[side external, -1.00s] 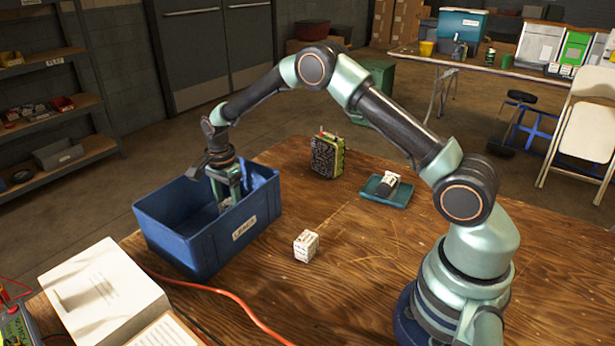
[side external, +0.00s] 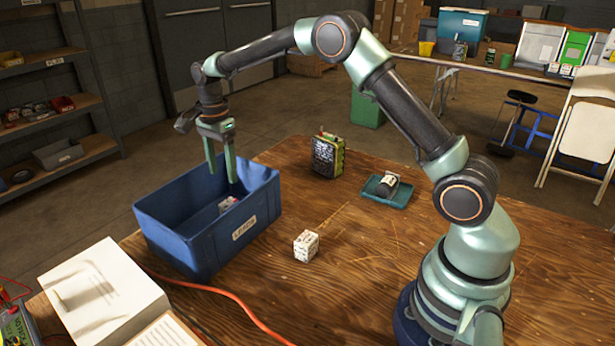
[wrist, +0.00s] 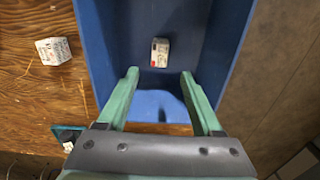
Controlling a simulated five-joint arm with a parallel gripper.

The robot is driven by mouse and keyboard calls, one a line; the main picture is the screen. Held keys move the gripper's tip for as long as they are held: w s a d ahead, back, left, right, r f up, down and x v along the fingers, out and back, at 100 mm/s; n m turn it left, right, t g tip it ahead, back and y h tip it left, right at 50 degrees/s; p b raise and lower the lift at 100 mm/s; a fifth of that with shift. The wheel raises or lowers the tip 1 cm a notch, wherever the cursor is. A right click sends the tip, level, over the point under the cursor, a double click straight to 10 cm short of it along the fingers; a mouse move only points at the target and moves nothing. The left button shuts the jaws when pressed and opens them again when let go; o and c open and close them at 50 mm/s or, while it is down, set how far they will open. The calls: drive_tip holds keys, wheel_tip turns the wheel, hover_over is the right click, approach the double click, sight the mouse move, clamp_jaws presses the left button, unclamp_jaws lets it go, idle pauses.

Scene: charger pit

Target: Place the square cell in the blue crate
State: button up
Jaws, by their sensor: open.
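The blue crate (side external: 190,242) stands at the left of the wooden table. A small white boxy cell (side external: 226,203) with a red mark lies inside it; it also shows on the crate floor in the wrist view (wrist: 160,53). My gripper (side external: 221,179) is open and empty, above the crate with its fingertips near rim height. In the wrist view, the fingers (wrist: 159,76) are spread and the cell lies beyond them, apart from both. A second white printed block (side external: 306,246) sits on the table right of the crate. I cannot tell its type.
A teal tray (side external: 402,194) holds a dark round cell (side external: 388,184). A green and black device (side external: 327,156) stands behind.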

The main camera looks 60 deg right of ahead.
drive_tip(key=s+r+n+t, duration=0.3)
drive_tip(key=s+r+n, duration=0.6)
drive_tip(key=r, duration=0.4)
drive_tip(key=s+f+n+t, duration=0.1)
drive_tip(key=s+n+t, duration=0.1)
drive_tip(key=s+n, duration=0.7)
drive_tip(key=s, duration=0.6)
drive_tip(key=shift+s+a+t, duration=0.2)
drive_tip(key=shift+a+t, duration=0.1)
